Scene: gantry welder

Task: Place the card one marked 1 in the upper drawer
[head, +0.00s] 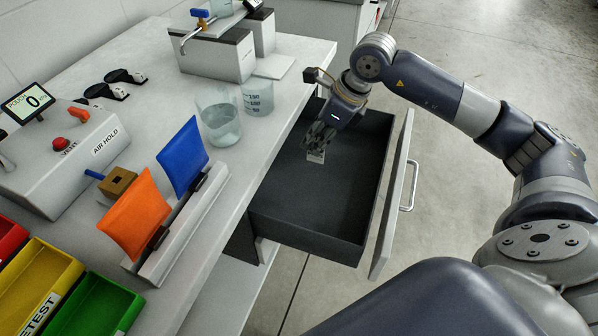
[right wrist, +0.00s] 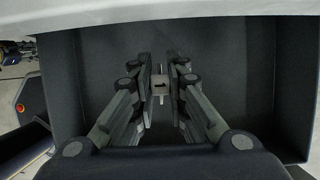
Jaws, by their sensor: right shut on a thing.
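The upper drawer (head: 350,205) is pulled out from the bench and has a dark, bare floor. My right gripper (head: 316,150) reaches down into it, near its back left part. In the right wrist view the card (right wrist: 160,88) sits between the two fingers, over the dark drawer floor. Its mark is too small to read, and I cannot tell whether it touches the floor.
The bench top (head: 290,52) lies left of the drawer, with beakers (head: 220,124) near its edge. An orange pouch (head: 137,215) and a blue pouch (head: 183,157) stand in a rack. Coloured bins (head: 38,285) are at lower left. The drawer front (head: 393,195) has a handle facing open floor.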

